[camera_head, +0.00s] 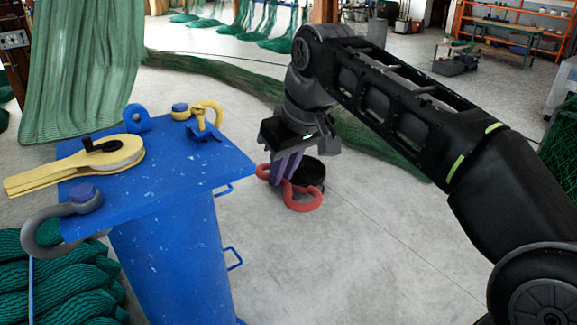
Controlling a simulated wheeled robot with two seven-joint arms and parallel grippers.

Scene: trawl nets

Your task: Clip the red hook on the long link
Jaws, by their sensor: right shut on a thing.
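The red hook (301,199) is in the head view, right of the blue stand and apart from it. My right gripper (285,170) points down with its purplish fingers shut on the hook's upper part, which they partly hide. The hook hangs with its curved end to the lower right. I cannot make out for certain which piece is the long link. A yellow ring-like fitting (209,113) sits on a blue bracket at the stand's far right corner. A grey shackle (48,228) with a blue pin hangs at its near left corner. My left gripper is not in view.
The blue stand (200,163) carries a yellow flat tool (60,173) with a black handle and an upright blue lug (137,118). A black round object (313,173) shows behind the hook. Green nets hang and lie around. The floor (330,265) right of the stand is clear.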

